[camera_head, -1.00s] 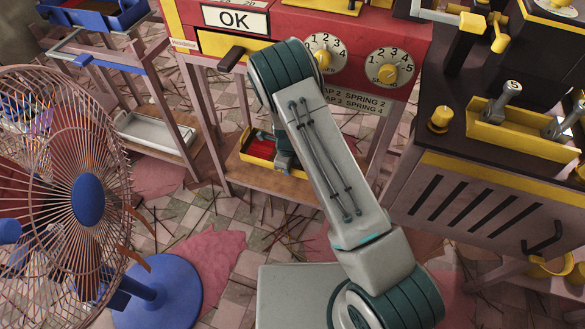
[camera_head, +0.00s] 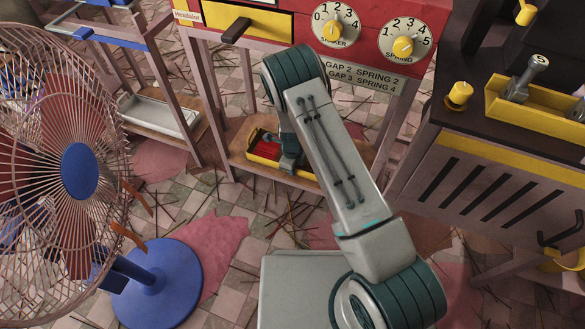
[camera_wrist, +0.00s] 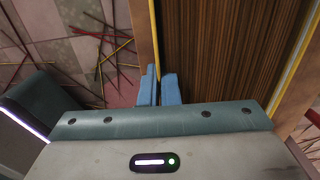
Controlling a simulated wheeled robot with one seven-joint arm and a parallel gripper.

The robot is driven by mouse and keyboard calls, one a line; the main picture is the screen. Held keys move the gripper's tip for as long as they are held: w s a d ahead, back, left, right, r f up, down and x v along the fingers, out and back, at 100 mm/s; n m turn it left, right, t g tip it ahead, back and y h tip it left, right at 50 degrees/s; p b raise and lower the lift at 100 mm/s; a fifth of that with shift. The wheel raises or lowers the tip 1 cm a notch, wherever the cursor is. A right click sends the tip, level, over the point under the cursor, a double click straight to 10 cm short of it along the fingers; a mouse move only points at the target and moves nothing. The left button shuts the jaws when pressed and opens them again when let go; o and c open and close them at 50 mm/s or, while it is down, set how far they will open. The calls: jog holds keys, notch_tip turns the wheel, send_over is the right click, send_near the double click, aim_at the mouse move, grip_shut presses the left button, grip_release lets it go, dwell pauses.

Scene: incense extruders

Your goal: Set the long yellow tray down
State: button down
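The long yellow tray (camera_head: 264,161) with a red inside is at the lower wooden shelf (camera_head: 241,168) under the red machine. Part of it is hidden behind my arm. In the wrist view the tray's yellow wall (camera_wrist: 153,35) runs down between the two blue fingers of my gripper (camera_wrist: 160,86). The fingers are close together, one on each side of the wall. The shelf's wood borders the tray on both sides. I cannot tell whether the tray's underside touches the shelf. My gripper also shows small in the head view (camera_head: 291,161).
A caged fan (camera_head: 78,171) on a blue base (camera_head: 160,285) stands at left. A grey tray (camera_head: 158,116) sits on a low shelf. The red machine (camera_head: 282,27) overhangs the shelf. A dark cabinet (camera_head: 475,178) stands at right. Sticks litter the tiled floor.

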jog(key=c, duration=1.7)
grip_release()
jog(key=shift+r, duration=0.1)
notch_tip(320, 180, up, 12)
jog(key=p, duration=0.5)
